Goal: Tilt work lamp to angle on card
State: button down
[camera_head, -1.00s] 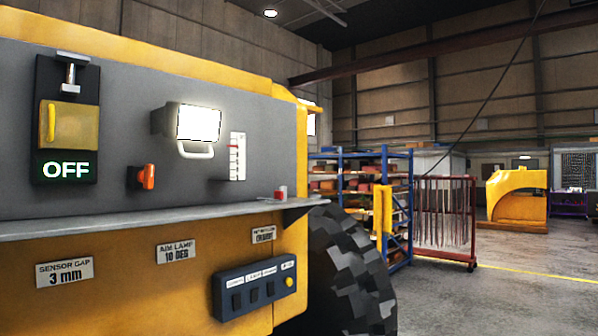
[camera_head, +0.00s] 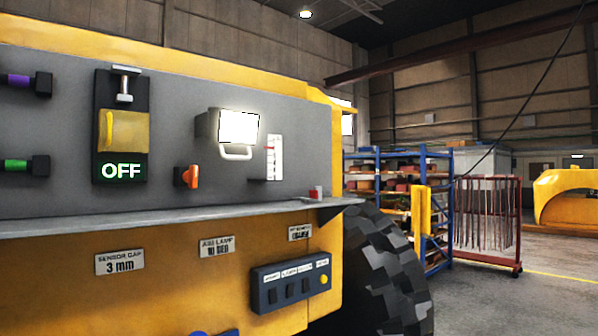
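The work lamp (camera_head: 238,127) is lit and mounted on the grey panel of the yellow machine. It has a white handle (camera_head: 236,153) under its bright face. A white scale (camera_head: 274,158) with red marks stands right of the lamp. The lamp's exact angle cannot be read. My gripper is not in view.
A yellow-covered switch (camera_head: 123,131) shows "OFF" at left. An orange knob (camera_head: 188,177) sits below the lamp. A narrow shelf (camera_head: 150,221) juts out under the panel, with a small red-and-white item (camera_head: 315,193). A switch box (camera_head: 295,282) and a tyre (camera_head: 385,265) are lower right.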

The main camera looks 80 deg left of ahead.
aim_at(227, 126)
jog(key=k, duration=1.1)
jog(key=u, duration=1.25)
